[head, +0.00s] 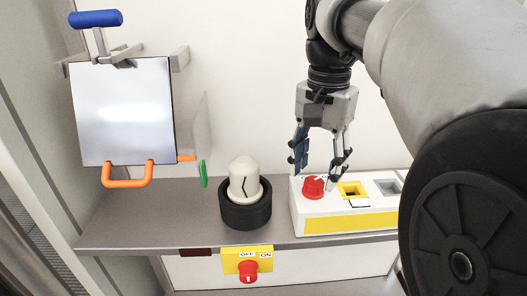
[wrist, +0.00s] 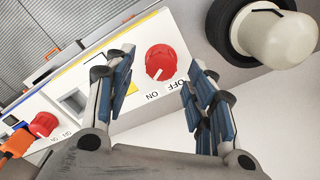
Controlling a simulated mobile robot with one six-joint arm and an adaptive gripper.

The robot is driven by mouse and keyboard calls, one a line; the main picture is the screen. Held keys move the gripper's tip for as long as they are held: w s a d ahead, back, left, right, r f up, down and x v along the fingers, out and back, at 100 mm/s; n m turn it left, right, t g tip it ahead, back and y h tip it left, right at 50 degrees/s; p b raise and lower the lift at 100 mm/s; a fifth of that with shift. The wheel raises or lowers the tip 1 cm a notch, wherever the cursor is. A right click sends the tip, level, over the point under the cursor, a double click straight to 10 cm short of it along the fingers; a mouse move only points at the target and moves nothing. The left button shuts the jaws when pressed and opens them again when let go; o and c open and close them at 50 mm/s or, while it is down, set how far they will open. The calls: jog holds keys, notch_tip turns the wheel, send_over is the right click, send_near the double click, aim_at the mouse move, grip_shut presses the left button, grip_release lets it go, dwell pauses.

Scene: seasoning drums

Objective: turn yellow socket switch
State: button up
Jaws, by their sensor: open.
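A white socket box (head: 302,217) with a yellow front stripe stands on the shelf. Its red knob (head: 313,188) is at the left end, beside a yellow socket (head: 344,188). In the wrist view, the red knob (wrist: 160,61) has upside-down ON and OFF labels beside it; I cannot tell which its pale mark points to. The yellow socket is partly hidden there by my left-hand finger. My gripper (head: 317,171) is open and empty, pointing down just above the knob. In the wrist view, the knob appears between the gripper's spread fingers (wrist: 157,66); contact is not visible.
A cream cap in a black ring (head: 246,213) stands left of the box. A grey socket (head: 389,187) is right of the yellow one. Another red knob (wrist: 43,124) lies farther along. A yellow OFF/ON panel (head: 262,250) is on the shelf front. A metal plate (head: 122,105) hangs left.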

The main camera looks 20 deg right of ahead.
aim_at(314, 186)
notch_tip(314, 186, down, 2)
jog(key=shift+w+f, duration=0.1)
jog(key=shift+w, duration=0.05)
jog(key=shift+f, duration=0.25)
jog(key=shift+c, duration=0.2)
jog(key=c, duration=1)
